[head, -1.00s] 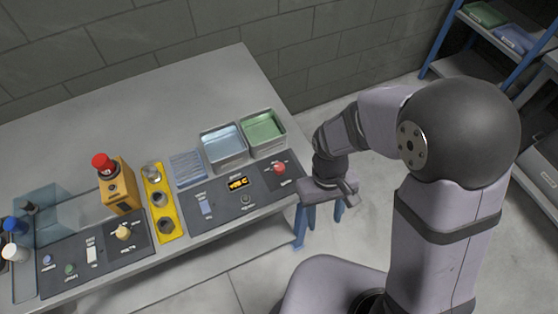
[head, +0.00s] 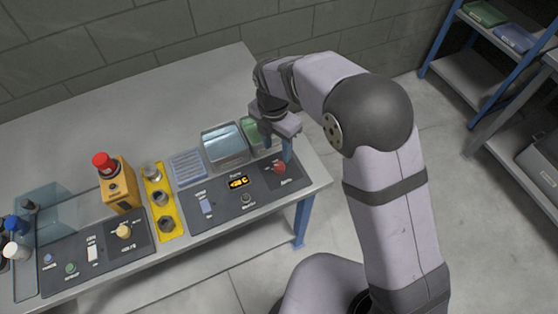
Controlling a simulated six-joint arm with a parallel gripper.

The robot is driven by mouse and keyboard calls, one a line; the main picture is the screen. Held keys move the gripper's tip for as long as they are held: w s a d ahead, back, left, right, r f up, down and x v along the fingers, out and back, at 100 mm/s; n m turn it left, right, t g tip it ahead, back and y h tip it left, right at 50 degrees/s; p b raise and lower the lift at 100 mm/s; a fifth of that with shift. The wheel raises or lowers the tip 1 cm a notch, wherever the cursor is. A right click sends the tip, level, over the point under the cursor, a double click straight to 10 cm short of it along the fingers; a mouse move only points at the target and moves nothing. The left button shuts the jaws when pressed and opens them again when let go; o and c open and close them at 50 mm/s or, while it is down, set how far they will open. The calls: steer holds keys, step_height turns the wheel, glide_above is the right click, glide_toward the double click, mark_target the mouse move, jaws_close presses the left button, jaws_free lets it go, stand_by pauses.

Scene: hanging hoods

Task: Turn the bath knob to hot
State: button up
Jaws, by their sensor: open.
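A red knob (head: 279,168) sits at the right end of the dark right-hand control panel (head: 222,212). The labels beside it are too small to read, so I cannot tell its setting or confirm that it is the bath knob. A small dark knob (head: 247,199) is on the same panel, below a lit orange display (head: 238,182). No contact with the knob shows. My gripper partly hides the green tray.
Metal trays with blue (head: 224,142) and green (head: 250,134) contents stand behind the panel. A yellow holder (head: 161,205), an orange box with a red top (head: 117,187) and a left panel (head: 83,262) line the bench. The back of the bench is clear.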

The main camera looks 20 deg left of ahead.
mark_target(280, 165)
steer(key=n, duration=0.5)
steer(key=shift+s+d, duration=0.1)
steer(key=shift+d, duration=0.05)
steer(key=shift+f, duration=0.1)
steer(key=shift+d+f+p, duration=0.15)
steer(key=shift+f+p, duration=0.9)
steer(key=shift+f, duration=2.5)
steer(key=c, duration=1)
